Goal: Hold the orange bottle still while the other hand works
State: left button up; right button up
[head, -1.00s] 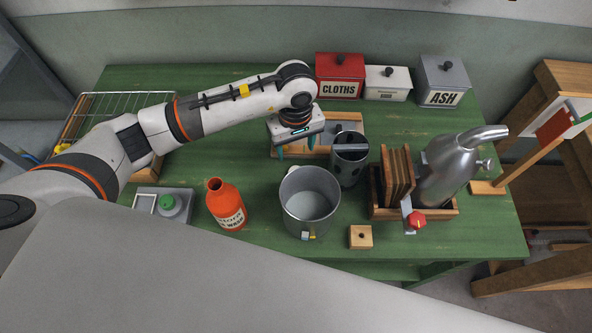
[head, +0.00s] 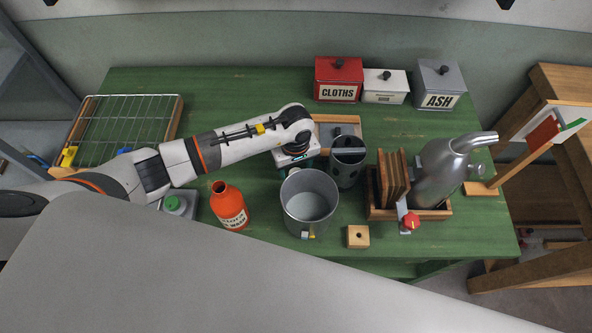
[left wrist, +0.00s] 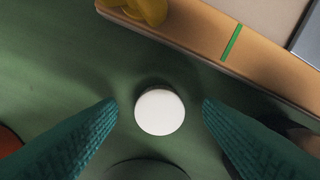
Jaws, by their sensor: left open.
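The orange bottle (head: 229,208) stands upright on the green table, left of the grey metal bucket, with a dark open mouth and a pale label. My left gripper (head: 298,164) is behind the bucket, to the right of and beyond the bottle, not touching it. Its fingers are mostly hidden under the wrist in the head view. In the left wrist view the two teal fingers are spread apart, with a small white round thing (left wrist: 160,112) seen between them. An orange edge (left wrist: 8,141), likely the bottle, shows at that view's left. My right gripper is not in view.
The bucket (head: 309,228) stands close by my left gripper. A dark can (head: 347,172) and a wooden tray are beyond it. A wire rack (head: 125,130) lies back left. A wooden caddy and metal jug (head: 440,178) stand right.

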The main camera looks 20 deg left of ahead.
pick_arm(q)
jog(key=shift+f, duration=0.55)
jog(key=c, duration=1)
jog(key=shift+c, duration=0.2)
jog(key=shift+r, duration=0.1)
notch_tip(320, 180, up, 10)
jog(key=b, duration=0.2)
